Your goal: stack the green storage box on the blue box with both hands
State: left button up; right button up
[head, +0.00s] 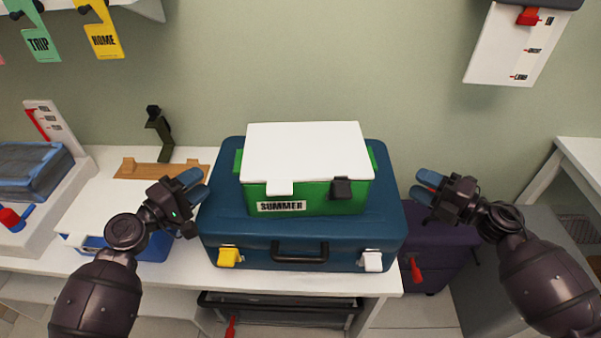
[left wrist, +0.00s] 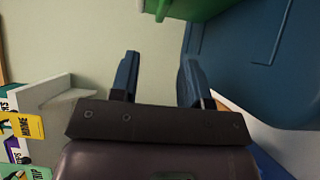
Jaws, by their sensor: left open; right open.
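The green storage box (head: 338,199), with a white lid (head: 305,150) and a SUMMER label, rests on top of the blue box (head: 240,234), a dark blue case with a handle and two latches. My left gripper (head: 192,185) is open and empty, just left of the blue box and apart from the green box. In the left wrist view, the open fingers of my left gripper (left wrist: 155,75) show with the green box (left wrist: 195,8) and blue box (left wrist: 238,45) beyond. My right gripper (head: 426,187) is open and empty, to the right of both boxes.
The boxes stand on a white shelf (head: 180,281). A white-topped blue container (head: 85,215) and a dark green stand (head: 160,135) are at left. A purple box (head: 442,240) is lower right. Door tags (head: 104,38) hang upper left.

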aim_at(236, 156)
pick_arm(q)
jog(key=shift+d, duration=0.1)
pick_arm(e)
jog(key=shift+d, duration=0.1)
pick_arm(q)
jog(key=shift+x, duration=5.35)
pick_arm(e)
jog(key=shift+x, duration=5.45)
pick_arm(q)
jog(key=shift+c, duration=0.3)
pick_arm(e)
jog(key=shift+s, duration=0.1)
jog(key=shift+c, duration=0.3)
pick_arm(q)
grip_shut()
pick_arm(e)
jog(key=shift+f, duration=0.1)
grip_shut()
